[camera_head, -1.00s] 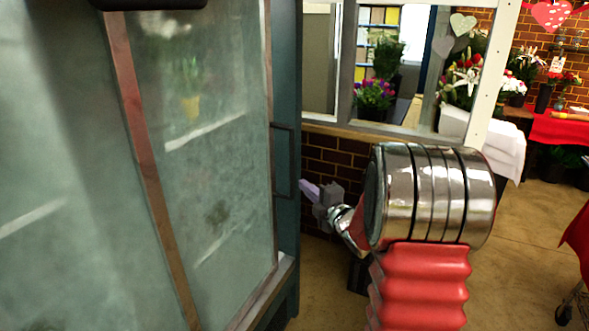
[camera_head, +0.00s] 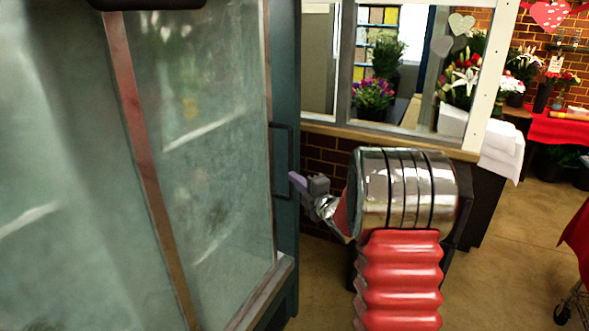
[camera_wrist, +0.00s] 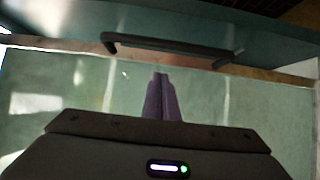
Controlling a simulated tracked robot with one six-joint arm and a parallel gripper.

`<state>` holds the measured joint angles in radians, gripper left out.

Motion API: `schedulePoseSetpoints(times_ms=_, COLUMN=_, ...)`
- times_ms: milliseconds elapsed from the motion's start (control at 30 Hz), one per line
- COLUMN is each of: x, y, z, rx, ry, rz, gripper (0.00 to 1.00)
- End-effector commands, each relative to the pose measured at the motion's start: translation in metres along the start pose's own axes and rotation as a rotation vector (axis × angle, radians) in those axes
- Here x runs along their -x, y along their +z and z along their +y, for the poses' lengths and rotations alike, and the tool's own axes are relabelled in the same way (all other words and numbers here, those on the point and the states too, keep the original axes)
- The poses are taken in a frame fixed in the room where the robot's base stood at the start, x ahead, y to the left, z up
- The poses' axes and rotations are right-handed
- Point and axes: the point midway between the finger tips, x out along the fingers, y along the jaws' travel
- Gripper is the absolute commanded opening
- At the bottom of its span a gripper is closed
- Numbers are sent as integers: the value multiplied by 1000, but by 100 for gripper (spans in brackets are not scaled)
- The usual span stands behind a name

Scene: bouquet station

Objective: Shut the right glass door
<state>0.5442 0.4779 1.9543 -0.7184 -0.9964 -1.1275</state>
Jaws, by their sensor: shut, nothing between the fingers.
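The right glass door (camera_head: 205,150) is a large misty pane in the left half of the head view; its pane also fills the middle of the wrist view (camera_wrist: 70,90). Its dark bar handle (camera_head: 291,150) stands upright near the teal right edge, and lies across the top of the wrist view (camera_wrist: 165,46). I cannot tell how far the door stands ajar. My gripper (camera_head: 294,180) is shut and empty, with its purple fingers beside the lower end of the handle. In the wrist view the fingertips (camera_wrist: 161,76) point toward the handle, with a small gap in the picture.
Another glass pane (camera_head: 45,170) lies at the far left. A brick wall (camera_head: 325,155) and a window frame (camera_head: 400,140) stand behind my arm. A red-covered flower table (camera_head: 560,130) is at the right.

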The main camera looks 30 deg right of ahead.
Motion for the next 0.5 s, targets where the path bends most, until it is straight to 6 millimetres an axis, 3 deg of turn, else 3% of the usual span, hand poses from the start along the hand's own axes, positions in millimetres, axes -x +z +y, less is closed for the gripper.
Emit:
schedulePoseSetpoints(times_ms=267, x=-43, y=0, z=0, rx=1, ry=1, rz=1, gripper=0)
schedulePoseSetpoints(times_ms=500, x=-61, y=21, z=0, rx=1, ry=1, rz=-1, gripper=0)
